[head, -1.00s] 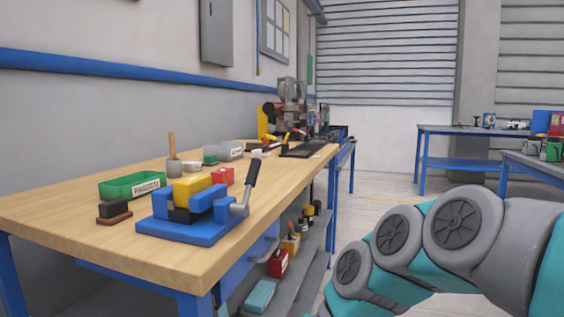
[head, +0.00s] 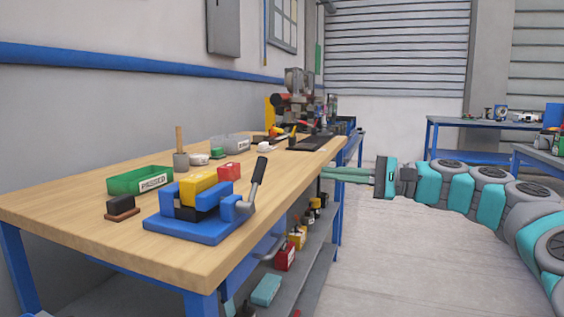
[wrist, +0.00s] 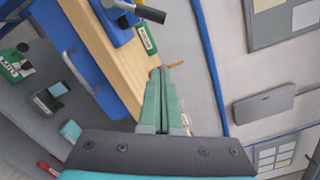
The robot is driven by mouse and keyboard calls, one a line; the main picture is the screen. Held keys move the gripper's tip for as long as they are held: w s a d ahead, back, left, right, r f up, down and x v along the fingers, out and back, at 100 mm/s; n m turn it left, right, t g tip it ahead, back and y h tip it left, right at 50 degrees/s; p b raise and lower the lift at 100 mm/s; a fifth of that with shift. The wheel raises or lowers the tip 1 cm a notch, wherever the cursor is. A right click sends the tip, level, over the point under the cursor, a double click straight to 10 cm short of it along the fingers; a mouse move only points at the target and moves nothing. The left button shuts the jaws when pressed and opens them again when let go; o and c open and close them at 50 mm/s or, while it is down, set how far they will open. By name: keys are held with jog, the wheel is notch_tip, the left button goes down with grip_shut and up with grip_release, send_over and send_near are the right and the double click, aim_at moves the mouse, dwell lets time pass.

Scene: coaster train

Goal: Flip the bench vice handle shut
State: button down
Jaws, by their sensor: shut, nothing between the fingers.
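The blue bench vice (head: 195,225) sits on the wooden workbench (head: 70,215) near its front edge, with a yellow block (head: 198,188) between its jaws. Its handle (head: 257,180), grey with a black grip, stands up and leans to the right on the vice's right side. In the wrist view, the vice (wrist: 117,22) shows at the top, with the black handle grip (wrist: 149,13) pointing right. My gripper (head: 325,173) is shut and empty, to the right of the bench and apart from the handle. Its green fingers (wrist: 168,72) are together in the wrist view.
A green tray (head: 120,184), a dark block (head: 121,207), a red block (head: 229,171) and a pot with a wooden stick (head: 180,160) stand around the vice. A shelf with coloured items (head: 297,237) runs under the bench. The floor (head: 400,260) on the right is clear.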

aim_at(253, 183)
jog(key=shift+w+d, duration=0.2)
jog(key=shift+d, duration=0.05)
jog(key=a+r+p, duration=0.1)
jog(key=a+r, duration=0.1)
jog(key=a, duration=0.9)
jog(key=shift+a, duration=0.25)
jog(key=shift+s+r, duration=0.1)
jog(key=shift+r, duration=0.05)
jog(key=shift+s+a+r+n, duration=0.1)
jog(key=shift+s+r+n, duration=0.1)
jog(key=shift+n, duration=0.1)
